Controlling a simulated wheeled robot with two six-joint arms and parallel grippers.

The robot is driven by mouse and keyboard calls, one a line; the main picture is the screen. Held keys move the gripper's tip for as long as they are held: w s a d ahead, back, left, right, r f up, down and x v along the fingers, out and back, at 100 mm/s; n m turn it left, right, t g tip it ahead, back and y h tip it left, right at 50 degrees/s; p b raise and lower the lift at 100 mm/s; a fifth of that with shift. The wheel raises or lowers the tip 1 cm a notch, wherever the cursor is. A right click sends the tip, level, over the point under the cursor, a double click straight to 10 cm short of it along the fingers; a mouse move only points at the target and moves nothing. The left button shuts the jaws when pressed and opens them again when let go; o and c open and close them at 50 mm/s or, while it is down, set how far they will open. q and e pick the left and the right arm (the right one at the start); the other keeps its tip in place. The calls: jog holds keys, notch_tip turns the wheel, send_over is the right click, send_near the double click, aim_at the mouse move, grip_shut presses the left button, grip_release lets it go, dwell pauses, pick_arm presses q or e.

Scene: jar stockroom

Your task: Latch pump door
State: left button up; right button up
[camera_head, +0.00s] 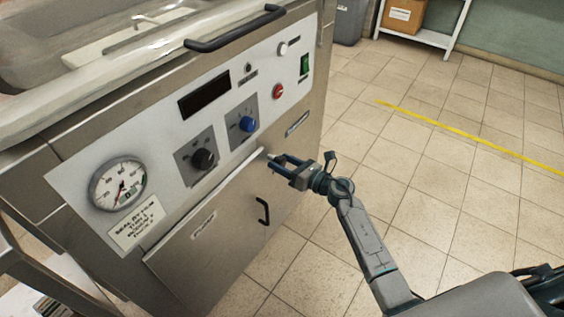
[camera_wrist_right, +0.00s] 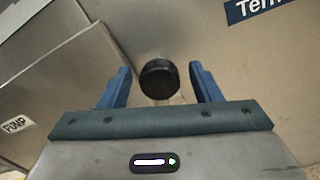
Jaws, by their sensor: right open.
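The pump door (camera_head: 218,248) is the low steel panel on the front of the machine, with a "PUMP" label and a black bar handle (camera_head: 263,211). A pale strip runs along its top edge; I cannot tell whether it sits flush. The door also shows at the left in the right wrist view (camera_wrist_right: 60,85). My right gripper (camera_head: 275,159) is open by the door's upper right corner. In the wrist view, a round black knob (camera_wrist_right: 159,78) lies between its open fingers, with gaps on both sides. My left gripper is out of view.
Above the door is a control panel with a gauge (camera_head: 118,184), a black dial (camera_head: 203,159), a blue dial (camera_head: 247,124) and a red button (camera_head: 278,91). A black bar handle (camera_head: 235,32) runs along the lid. Tiled floor (camera_head: 440,170) is clear to the right.

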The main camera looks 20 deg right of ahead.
jog(key=shift+w+a, duration=0.2)
jog(key=shift+w, duration=0.05)
jog(key=c, duration=1)
